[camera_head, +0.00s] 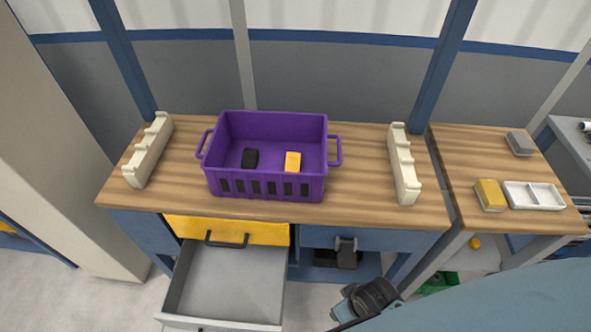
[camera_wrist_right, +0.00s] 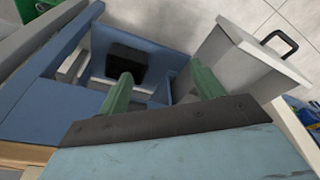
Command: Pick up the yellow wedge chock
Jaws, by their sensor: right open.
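The yellow wedge chock (camera_head: 292,161) appears to be the small yellow block inside the purple crate (camera_head: 265,197) on the workbench, resting on the crate floor at its right side. A black block (camera_head: 250,158) lies to its left, apart from it. My right gripper (camera_wrist_right: 160,72) shows two green fingers spread apart with nothing between them. It is low, in front of the bench and well below the crate; its fingers are not clear in the head view. My left gripper is not in view.
An open, empty grey drawer (camera_head: 228,285) juts out below the bench top. Cream notched racks stand at the left (camera_head: 148,150) and right (camera_head: 404,165) of the crate. The right side table holds a yellow block (camera_head: 489,195) and a white tray (camera_head: 534,207).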

